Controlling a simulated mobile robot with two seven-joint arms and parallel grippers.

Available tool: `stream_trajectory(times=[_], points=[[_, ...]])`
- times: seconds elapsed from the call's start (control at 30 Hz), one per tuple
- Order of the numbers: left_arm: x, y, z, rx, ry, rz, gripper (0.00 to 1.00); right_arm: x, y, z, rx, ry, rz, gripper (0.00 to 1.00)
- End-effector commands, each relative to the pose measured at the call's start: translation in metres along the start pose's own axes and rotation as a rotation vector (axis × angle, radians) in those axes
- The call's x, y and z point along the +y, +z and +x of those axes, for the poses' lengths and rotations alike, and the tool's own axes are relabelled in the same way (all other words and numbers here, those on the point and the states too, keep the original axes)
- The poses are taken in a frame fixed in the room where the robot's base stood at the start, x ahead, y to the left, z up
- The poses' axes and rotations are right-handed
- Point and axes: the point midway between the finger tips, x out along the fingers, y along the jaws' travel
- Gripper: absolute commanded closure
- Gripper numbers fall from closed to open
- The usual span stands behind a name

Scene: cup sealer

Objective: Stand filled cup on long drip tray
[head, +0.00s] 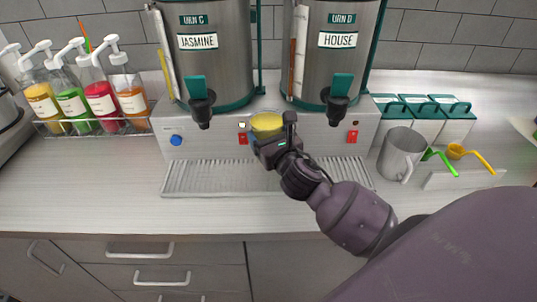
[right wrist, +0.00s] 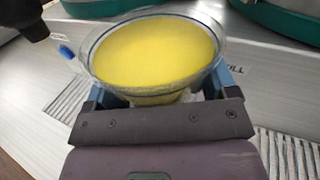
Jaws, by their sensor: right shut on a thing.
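A clear cup (head: 267,121) filled with yellow liquid shows in the head view in front of the urn base, between the two urn taps. In the right wrist view the cup (right wrist: 155,52) is upright, and its open top shows. My right gripper (head: 272,142) is shut on the cup and hides its lower part. The long drip tray (head: 205,178) is a ribbed metal strip in front of the urn base. The cup is over or just behind its middle; I cannot tell whether it touches the tray. My left gripper is not in view.
Urn C (head: 210,60) and urn D (head: 335,60) stand behind, with taps overhanging the tray's back. Syrup bottles (head: 101,95) stand in a rack at left. A metal pitcher (head: 402,152) and spoons (head: 440,160) are at right. The counter's front left is clear.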

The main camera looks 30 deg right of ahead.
Motion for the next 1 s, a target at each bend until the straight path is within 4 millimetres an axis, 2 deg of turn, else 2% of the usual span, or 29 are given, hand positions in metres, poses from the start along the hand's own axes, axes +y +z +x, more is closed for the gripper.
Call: stream_trajectory(times=[0.1,0.3,0.6,1.0], points=[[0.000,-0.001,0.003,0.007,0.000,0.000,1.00,0.002,-0.015,0.000,-0.002,0.000,0.002,0.43],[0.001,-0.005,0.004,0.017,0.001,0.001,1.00,0.003,-0.027,0.000,-0.002,0.000,0.001,0.43],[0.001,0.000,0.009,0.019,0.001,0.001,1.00,0.006,-0.062,0.000,-0.002,0.000,0.001,0.43],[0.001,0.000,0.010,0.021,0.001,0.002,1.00,0.006,-0.065,0.000,-0.003,0.002,-0.001,0.43]])
